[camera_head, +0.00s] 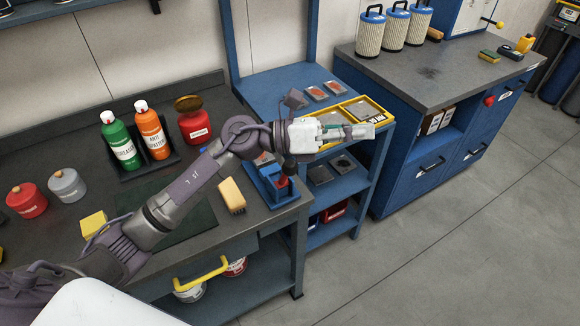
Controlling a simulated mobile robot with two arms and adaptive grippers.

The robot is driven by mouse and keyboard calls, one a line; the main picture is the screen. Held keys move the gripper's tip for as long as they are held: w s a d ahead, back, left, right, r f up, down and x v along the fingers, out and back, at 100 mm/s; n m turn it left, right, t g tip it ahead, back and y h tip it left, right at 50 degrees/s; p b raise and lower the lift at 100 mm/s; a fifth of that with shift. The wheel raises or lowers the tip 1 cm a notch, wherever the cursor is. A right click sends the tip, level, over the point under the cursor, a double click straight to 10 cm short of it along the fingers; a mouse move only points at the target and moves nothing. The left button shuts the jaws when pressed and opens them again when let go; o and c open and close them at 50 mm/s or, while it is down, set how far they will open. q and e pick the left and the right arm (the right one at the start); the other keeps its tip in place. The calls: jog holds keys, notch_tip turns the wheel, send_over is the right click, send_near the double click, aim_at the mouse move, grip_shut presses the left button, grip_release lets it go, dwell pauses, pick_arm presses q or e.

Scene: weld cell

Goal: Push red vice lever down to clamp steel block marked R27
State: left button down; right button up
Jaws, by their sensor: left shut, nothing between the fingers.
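The blue vice (272,197) sits near the right end of the dark workbench, partly hidden under my left arm. A small red part (283,182) shows on it; I cannot tell whether it is the lever. A dark rounded piece stands just above it. The steel block marked R27 cannot be made out. My left gripper (370,131) is shut and empty, reaching right past the vice, above the blue shelf unit and its yellow-edged tray. It appears apart from the vice. My right gripper is not in view.
On the workbench (274,217) stand a green bottle (120,143), an orange bottle (152,132), red cans and a tan block (231,196). The yellow-edged tray (381,107) lies on the blue shelf unit. A blue cabinet (420,178) stands right. The floor in front is clear.

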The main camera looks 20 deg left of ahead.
pick_arm(q)
jog(key=w+a+f+m+g+y, duration=0.1)
jog(key=a+f+m+g+y, duration=0.1)
jog(key=a+y, duration=0.4)
jog(key=w+a+f+m+g+y, duration=0.1)
jog(key=a+f+m+g+y, duration=0.2)
jog(key=a, duration=0.9)
notch_tip(320, 180, down, 3)
jog(key=m+y, duration=0.2)
jog(key=y, duration=0.2)
jog(key=shift+w+a+m, duration=0.15)
jog(key=shift+a+m, duration=0.15)
jog(key=shift+a, duration=0.05)
